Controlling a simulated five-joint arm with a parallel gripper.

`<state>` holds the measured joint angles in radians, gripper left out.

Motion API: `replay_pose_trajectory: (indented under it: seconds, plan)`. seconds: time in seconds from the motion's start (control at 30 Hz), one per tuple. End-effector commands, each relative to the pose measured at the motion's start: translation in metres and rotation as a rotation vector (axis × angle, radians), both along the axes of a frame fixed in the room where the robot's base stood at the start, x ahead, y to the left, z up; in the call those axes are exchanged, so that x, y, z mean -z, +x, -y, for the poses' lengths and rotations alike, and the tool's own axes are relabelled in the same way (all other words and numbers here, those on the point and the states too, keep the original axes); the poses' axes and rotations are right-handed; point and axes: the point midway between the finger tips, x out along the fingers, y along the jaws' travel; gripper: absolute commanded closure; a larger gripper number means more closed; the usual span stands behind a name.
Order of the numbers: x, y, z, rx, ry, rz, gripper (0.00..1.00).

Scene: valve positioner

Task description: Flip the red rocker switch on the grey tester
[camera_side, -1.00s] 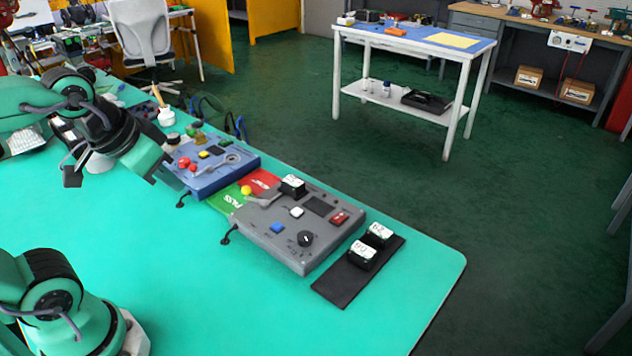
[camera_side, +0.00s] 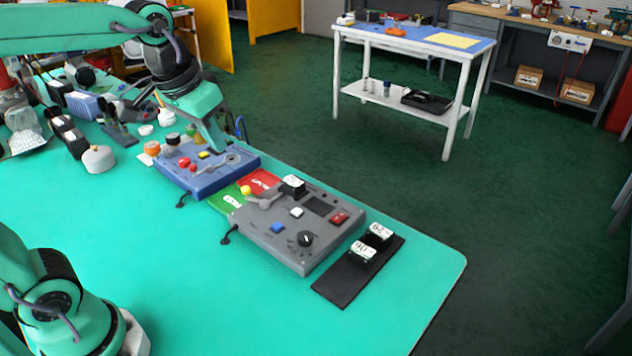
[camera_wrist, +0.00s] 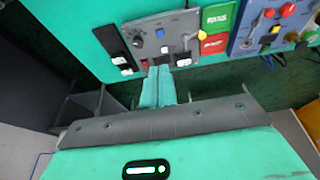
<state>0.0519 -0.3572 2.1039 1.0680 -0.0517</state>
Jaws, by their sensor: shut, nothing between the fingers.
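My gripper (camera_side: 219,150) points down over the far edge of the blue tester, left of the grey one. It is shut and empty, apart from the switch. In the wrist view, the shut teal fingers (camera_wrist: 158,74) overlap the near edge of the grey tester (camera_wrist: 175,25), with the red switch (camera_wrist: 145,64) partly showing by their tips.
The blue tester (camera_side: 205,182) and the green and red cards (camera_side: 222,203) are left of the grey tester. A black dial (camera_side: 305,239) and a black labelled box (camera_side: 293,185) stand on it. A black strip (camera_side: 335,285) with two boxes lies right. The bench front is clear.

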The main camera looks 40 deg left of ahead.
Motion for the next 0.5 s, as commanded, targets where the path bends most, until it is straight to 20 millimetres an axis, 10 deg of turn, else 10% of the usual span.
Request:
replay_pose_trajectory:
  seconds: [0.5]
  plan:
    - [-0.002,0.099,0.027,0.003,0.000,-0.166,1.00]
